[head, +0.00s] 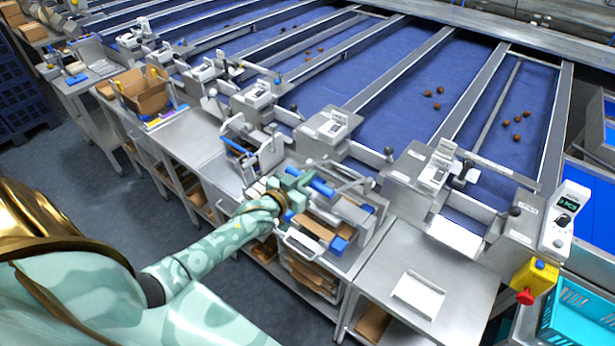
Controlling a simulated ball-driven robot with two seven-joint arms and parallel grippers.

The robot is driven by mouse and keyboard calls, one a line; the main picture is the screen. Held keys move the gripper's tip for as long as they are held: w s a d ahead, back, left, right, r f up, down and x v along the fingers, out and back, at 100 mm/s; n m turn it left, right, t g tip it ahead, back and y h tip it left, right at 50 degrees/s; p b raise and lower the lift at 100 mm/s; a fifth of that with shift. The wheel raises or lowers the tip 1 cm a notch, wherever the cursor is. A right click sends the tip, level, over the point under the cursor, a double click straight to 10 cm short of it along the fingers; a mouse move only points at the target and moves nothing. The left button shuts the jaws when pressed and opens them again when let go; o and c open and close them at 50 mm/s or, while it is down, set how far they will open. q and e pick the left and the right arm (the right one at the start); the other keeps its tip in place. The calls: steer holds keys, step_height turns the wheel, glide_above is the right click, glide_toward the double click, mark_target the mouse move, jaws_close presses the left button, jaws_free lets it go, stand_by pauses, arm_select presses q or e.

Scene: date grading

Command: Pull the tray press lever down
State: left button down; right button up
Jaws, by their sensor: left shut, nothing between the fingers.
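A metal press-like unit with blue parts (338,244) stands on the steel bench in the middle of the head view. A blue bar (322,187), which may be the lever's grip, shows at its upper left. My left gripper (292,181), pale green, is shut and empty beside the left end of this bar. I cannot tell whether it touches the bar. My gripper and wrist hide part of the unit's left side. A similar metal frame with a blue bar (238,147) stands just behind and to the left. My right gripper is out of view.
Blue conveyor lanes (390,85) with a few brown dates run behind the bench. A white tray (418,295) lies on the right bench. A yellow box with a red stop button (525,297) and a turquoise crate (580,312) are at right. Cardboard boxes (143,92) stand at left.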

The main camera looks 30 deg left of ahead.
arm_select(q)
steer(key=s+f+t+b, duration=0.3)
steer(key=f+b, duration=0.8)
steer(key=b, duration=0.4)
steer(key=shift+s+f+t+h+b, duration=0.3)
steer(key=shift+s+t, duration=0.1)
steer(key=shift+s, duration=0.4)
steer(key=shift+f, duration=0.1)
step_height(320, 180, up, 6)
steer(key=p, duration=0.5)
steer(key=f+b+v, duration=0.1)
steer(key=b+v, duration=0.1)
steer(key=v, duration=0.7)
steer(key=shift+s+f+b, duration=0.2)
steer(key=shift+b, duration=0.1)
